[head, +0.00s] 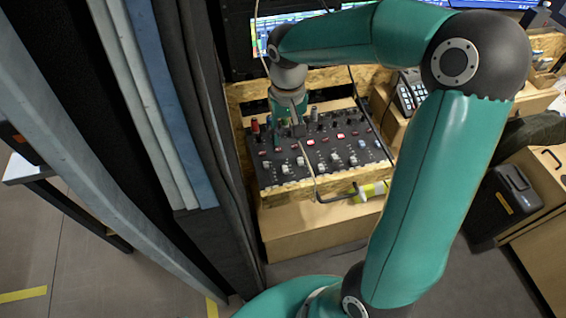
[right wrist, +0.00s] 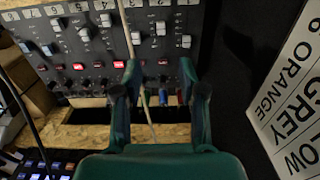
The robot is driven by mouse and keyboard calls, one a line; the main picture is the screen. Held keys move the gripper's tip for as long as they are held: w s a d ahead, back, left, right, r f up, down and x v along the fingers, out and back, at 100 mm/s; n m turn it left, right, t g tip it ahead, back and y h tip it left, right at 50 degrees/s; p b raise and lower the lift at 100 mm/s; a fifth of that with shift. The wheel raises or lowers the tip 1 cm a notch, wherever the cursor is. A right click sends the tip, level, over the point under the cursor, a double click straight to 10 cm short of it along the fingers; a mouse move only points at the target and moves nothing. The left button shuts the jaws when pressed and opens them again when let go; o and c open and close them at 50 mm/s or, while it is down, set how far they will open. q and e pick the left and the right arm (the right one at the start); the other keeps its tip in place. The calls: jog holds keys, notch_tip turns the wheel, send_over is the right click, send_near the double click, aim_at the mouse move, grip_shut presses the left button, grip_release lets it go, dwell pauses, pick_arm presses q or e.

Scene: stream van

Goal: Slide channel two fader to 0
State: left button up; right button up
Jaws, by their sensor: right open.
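The black mixer panel (head: 372,160) lies tilted on a wooden stand in the head view, with several pale fader caps along its near part. The fader cap second from the left (head: 300,161) appears to be channel two; its scale is too small to read. In the right wrist view the panel shows upside down, and this cap (right wrist: 161,28) is second from the right, beyond my fingers. My right gripper (head: 297,128) is over the left part of the panel, also seen in the right wrist view (right wrist: 163,92), open, apart from the cap and nothing held. My left gripper is out of view.
A thin cable hangs across the panel and crosses between my fingers in the right wrist view. Screens (head: 265,38) stand behind. A keypad (head: 411,92) is right of the panel, a yellow-green tool (head: 372,191) at its front edge. Dark curtain-like panels (head: 200,110) stand close on the left.

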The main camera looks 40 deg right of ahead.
aim_at(285, 168)
notch_tip(285, 168, down, 14)
jog(key=shift+w+r, duration=0.15)
jog(key=shift+r, duration=0.05)
grip_shut()
dwell(0.5)
